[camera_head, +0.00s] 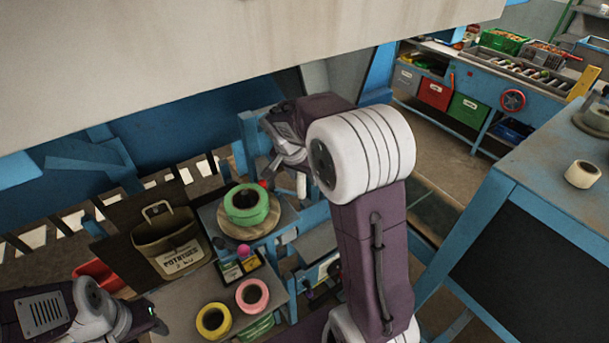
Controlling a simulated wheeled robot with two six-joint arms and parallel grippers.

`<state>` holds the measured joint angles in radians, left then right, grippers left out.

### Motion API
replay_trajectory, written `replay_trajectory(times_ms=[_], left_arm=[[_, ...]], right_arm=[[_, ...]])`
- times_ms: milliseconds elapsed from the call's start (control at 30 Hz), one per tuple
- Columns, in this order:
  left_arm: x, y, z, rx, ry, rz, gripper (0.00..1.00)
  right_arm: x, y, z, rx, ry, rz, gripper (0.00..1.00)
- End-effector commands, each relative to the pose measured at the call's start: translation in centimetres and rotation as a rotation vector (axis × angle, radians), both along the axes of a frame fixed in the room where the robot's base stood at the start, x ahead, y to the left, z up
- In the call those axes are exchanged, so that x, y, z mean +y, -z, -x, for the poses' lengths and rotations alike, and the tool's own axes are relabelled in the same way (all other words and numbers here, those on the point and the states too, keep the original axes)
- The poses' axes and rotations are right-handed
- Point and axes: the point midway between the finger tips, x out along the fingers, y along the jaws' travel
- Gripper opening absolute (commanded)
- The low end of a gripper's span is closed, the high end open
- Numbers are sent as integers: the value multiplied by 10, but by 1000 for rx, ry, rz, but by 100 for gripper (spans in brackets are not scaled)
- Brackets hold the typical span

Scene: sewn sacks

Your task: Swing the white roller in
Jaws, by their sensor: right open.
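My right gripper (287,178) is open, its fingers pointing down beside a blue upright frame. A small red knob (263,184) shows below, between the two. My left arm comes in at the bottom left; its gripper (155,322) is mostly hidden behind its own wrist, and its jaws cannot be made out.
A green tape roll (246,204) lies on a round wooden disc (228,230). A potato sack (172,242) stands left of it. Yellow (213,321) and pink (252,296) rolls sit in front. A blue table (535,180) is at right. A large beige panel (200,50) covers the top.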

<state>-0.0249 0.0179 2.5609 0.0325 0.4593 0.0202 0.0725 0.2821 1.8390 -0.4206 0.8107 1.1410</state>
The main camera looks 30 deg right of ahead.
Motion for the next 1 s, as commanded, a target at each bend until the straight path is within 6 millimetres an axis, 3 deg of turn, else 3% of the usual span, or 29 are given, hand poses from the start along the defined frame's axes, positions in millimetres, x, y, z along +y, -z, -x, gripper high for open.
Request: replay_trajectory(times_ms=[200, 500, 667, 1000], left_arm=[[0, -12, 0, 0, 0, 0, 47], [0, -12, 0, 0, 0, 0, 47], [0, -12, 0, 0, 0, 0, 47], [0, -12, 0, 0, 0, 0, 47]], right_arm=[[-10, 28, -7, 2, -1, 0, 45], [-11, 32, -9, -2, -1, -1, 45], [-11, 32, -8, -2, -1, 0, 1], [-11, 33, -8, 0, -1, -1, 0]])
